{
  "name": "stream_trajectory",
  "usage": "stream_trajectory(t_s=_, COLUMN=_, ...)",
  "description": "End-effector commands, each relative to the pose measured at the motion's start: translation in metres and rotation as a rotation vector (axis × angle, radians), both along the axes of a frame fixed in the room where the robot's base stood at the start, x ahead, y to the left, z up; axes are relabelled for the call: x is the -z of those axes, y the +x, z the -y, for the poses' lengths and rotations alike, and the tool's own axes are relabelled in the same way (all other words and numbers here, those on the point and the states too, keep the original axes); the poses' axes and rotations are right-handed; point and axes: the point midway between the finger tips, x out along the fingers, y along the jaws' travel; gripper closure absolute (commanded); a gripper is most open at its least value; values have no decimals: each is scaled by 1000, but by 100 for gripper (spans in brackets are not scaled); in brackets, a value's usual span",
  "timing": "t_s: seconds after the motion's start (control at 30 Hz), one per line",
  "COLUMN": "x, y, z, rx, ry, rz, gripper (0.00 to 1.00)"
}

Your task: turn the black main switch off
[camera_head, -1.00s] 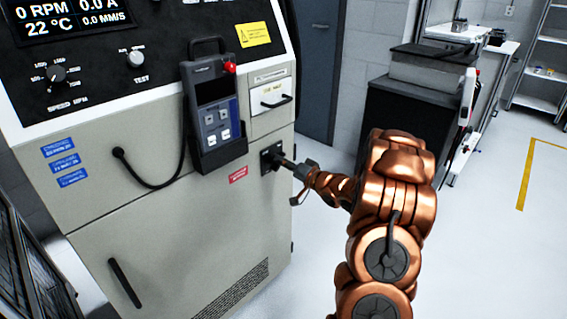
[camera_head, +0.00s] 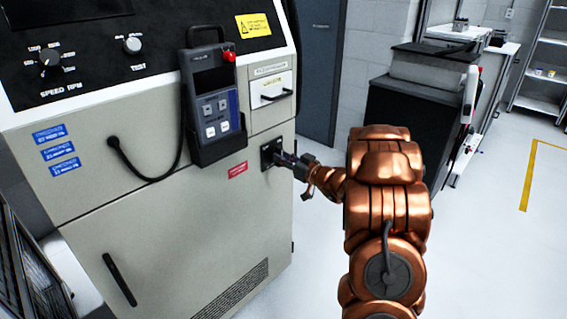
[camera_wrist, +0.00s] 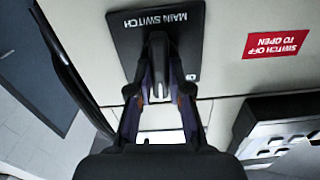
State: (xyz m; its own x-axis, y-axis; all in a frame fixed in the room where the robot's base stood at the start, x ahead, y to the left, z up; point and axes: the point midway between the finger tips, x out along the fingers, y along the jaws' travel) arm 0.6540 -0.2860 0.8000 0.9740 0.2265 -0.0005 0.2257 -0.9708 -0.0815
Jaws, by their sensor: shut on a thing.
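The main switch is a black square plate (camera_wrist: 125,37) with white "MAIN SWITCH" lettering, upside down in the wrist view. In the head view the plate (camera_head: 267,153) sits on the beige cabinet's front, near its right edge. My gripper (camera_wrist: 159,88) has one finger on each side of the black switch handle (camera_wrist: 160,62) and is shut on it. The handle runs up and down in the wrist view, mostly between the fingers. In the head view my gripper (camera_head: 288,162) reaches the plate from the right; the handle is hidden there.
A red "SWITCH OFF TO OPEN" label (camera_wrist: 276,38) is beside the plate. A pendant (camera_head: 212,100) hangs in a holder at upper left of the switch, with a looping cable (camera_head: 150,178). A drawer (camera_head: 272,88) is above. Open floor (camera_head: 480,240) lies right of my arm.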

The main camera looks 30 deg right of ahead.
Motion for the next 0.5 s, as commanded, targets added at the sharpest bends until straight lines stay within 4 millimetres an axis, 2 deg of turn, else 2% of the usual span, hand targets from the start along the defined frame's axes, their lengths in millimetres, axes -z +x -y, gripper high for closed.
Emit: stream_trajectory(t_s=0.5, x=4, y=-1, z=-2, rx=3, ry=-476, rz=111, gripper=100)
